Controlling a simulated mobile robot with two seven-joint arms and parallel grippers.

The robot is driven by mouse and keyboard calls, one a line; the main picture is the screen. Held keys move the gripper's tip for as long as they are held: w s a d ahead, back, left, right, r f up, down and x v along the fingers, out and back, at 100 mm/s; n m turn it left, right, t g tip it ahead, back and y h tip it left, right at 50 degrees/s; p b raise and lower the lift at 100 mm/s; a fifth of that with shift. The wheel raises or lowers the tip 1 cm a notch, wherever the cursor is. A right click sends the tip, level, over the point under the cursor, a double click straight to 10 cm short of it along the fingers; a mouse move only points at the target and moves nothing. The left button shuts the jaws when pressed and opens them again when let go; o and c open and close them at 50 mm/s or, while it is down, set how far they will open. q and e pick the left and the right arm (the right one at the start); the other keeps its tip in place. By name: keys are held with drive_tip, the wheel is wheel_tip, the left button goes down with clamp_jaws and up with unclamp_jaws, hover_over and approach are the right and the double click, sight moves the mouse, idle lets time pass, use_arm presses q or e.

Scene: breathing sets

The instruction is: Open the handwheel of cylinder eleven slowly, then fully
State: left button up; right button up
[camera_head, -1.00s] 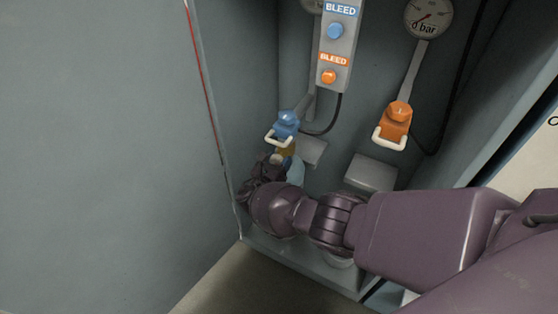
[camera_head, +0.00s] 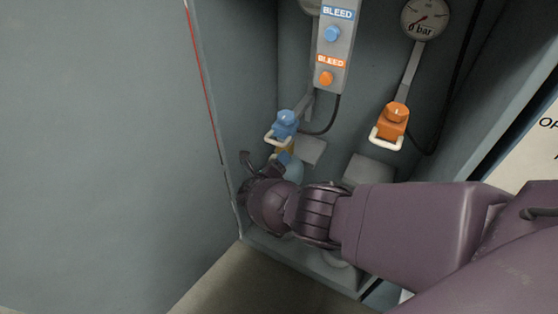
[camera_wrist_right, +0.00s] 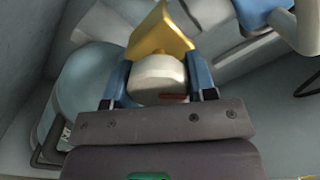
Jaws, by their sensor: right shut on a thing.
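In the right wrist view a pale round handwheel (camera_wrist_right: 158,78) with a dark red mark sits in front of a brass valve body (camera_wrist_right: 160,35). The blue fingers of my right gripper (camera_wrist_right: 160,84) lie on both sides of the handwheel and are shut on it. Below is the rounded light-blue cylinder (camera_wrist_right: 85,90); its number is not visible. In the head view my right arm covers most of the cylinder (camera_head: 293,171), and the brass valve (camera_head: 284,147) shows just above my right gripper (camera_head: 276,161). My left gripper is not in view.
A blue connector (camera_head: 286,122) with a white handle sits just above the valve. An orange connector (camera_head: 392,120) hangs to its right. A panel (camera_head: 338,45) carries blue and orange BLEED knobs. A gauge (camera_head: 426,18) reads near 0 bar. The cabinet wall is close on the left.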

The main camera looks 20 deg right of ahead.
drive_tip(key=shift+s+n, duration=0.1)
drive_tip(key=shift+n, duration=2.2)
drive_tip(key=shift+r+n, duration=0.1)
drive_tip(key=shift+n, duration=2.5)
drive_tip(key=o, duration=0.9)
drive_tip(key=shift+r, duration=0.1)
